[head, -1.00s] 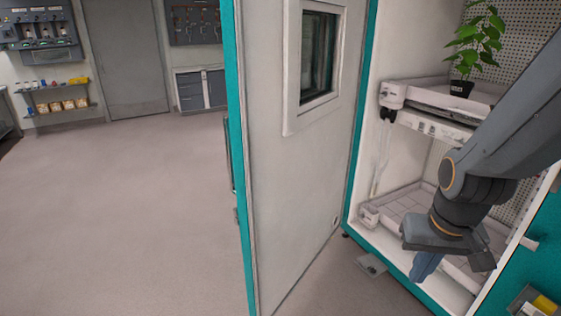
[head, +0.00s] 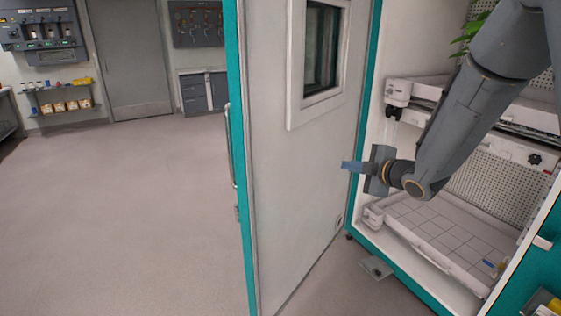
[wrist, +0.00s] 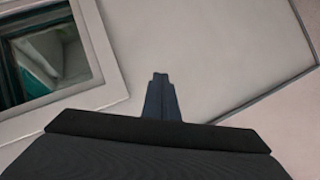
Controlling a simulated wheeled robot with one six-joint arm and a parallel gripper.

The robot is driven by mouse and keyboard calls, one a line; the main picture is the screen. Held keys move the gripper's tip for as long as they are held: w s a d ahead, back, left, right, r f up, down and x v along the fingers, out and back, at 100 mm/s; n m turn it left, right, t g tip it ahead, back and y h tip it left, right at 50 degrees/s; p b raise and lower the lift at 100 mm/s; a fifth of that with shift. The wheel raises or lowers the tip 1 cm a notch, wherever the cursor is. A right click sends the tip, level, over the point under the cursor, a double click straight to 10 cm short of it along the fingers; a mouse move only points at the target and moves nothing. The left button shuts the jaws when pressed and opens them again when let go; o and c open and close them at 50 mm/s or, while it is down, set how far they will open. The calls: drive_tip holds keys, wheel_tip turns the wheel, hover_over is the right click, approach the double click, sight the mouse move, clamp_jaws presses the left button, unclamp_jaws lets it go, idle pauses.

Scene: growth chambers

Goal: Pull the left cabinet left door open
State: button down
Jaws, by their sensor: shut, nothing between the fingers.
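The cabinet's left door (head: 290,170) stands swung wide open to the left, its white inner face with a window (head: 320,50) toward me. Its handle (head: 231,145) is on the far, outer side. My gripper (head: 345,165) is shut and empty, in front of the door's inner face, pointing left at it. In the wrist view the shut fingers (wrist: 160,97) show against the door's inner panel (wrist: 200,50), with the window (wrist: 50,50) at upper left. I cannot tell whether the fingertips touch the panel.
The open cabinet holds an upper shelf tray (head: 425,92) and a lower gridded tray (head: 430,225). A green plant (head: 470,32) is partly hidden behind my arm. A grey foot plate (head: 376,267) lies low by the cabinet. The floor (head: 120,220) left of the door is clear.

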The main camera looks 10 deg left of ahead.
drive_tip(key=a+n+g+y, duration=0.2)
drive_tip(key=a+n+y, duration=0.3)
drive_tip(key=a+n, duration=0.1)
drive_tip(key=n+g+y+p, duration=0.2)
drive_tip(key=n+y+p, duration=0.1)
drive_tip(key=n+p, duration=0.15)
approach(271, 153)
drive_tip(key=x, duration=0.6)
drive_tip(key=shift+w+a, duration=0.1)
drive_tip(key=shift+a, duration=0.1)
drive_tip(key=shift+w, duration=0.1)
